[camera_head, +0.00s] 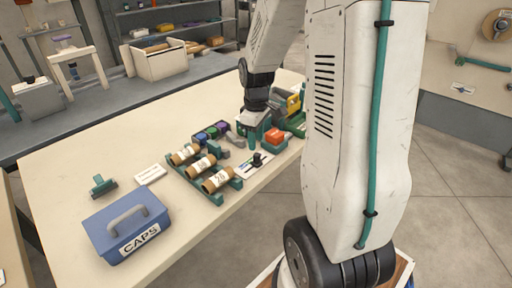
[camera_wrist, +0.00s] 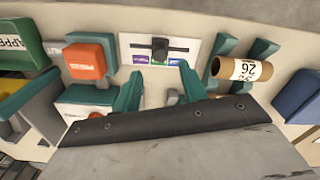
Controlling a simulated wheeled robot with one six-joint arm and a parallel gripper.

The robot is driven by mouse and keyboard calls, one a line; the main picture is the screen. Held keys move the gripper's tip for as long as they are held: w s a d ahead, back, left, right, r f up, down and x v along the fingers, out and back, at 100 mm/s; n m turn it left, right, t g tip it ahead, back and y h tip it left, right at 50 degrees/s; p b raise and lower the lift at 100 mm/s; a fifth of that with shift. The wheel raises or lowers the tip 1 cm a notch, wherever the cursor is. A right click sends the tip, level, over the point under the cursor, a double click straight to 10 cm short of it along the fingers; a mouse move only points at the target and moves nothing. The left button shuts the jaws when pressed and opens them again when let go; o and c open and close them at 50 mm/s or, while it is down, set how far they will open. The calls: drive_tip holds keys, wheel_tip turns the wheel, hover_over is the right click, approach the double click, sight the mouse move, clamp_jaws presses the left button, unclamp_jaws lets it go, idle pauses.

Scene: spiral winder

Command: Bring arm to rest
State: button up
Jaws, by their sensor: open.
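My gripper (camera_wrist: 157,92) has two teal fingers standing apart, with nothing between them. In the wrist view a slider panel (camera_wrist: 180,45) with a black knob (camera_wrist: 159,48) lies just past the fingertips, apart from them. In the head view my arm reaches down over the table (camera_head: 100,165), and the gripper is near the orange button block (camera_head: 273,137). The slider panel also shows in the head view (camera_head: 250,168), in front of the gripper.
A teal rack holds three labelled cardboard tubes (camera_head: 217,179). A blue CAPS box (camera_head: 122,224) stands at the table's front left, near a teal tool (camera_head: 102,184) and a white card (camera_head: 150,174). Coloured spools (camera_head: 211,132) sit behind the rack.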

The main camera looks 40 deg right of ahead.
drive_tip(key=shift+r, duration=0.45)
idle(0.3)
drive_tip(key=shift+s+a+m, duration=0.15)
drive_tip(key=shift+s+m, duration=0.15)
drive_tip(key=shift+m, duration=0.2)
drive_tip(key=s+a+r+m+t, duration=0.1)
drive_tip(key=s+a+r+m, duration=0.2)
drive_tip(key=s+a+r, duration=1.2)
drive_tip(key=s+a, duration=0.3)
drive_tip(key=shift+s+a+m, duration=0.3)
drive_tip(key=shift+s+a, duration=0.05)
drive_tip(key=shift+a, duration=0.05)
drive_tip(key=shift+d, duration=0.1)
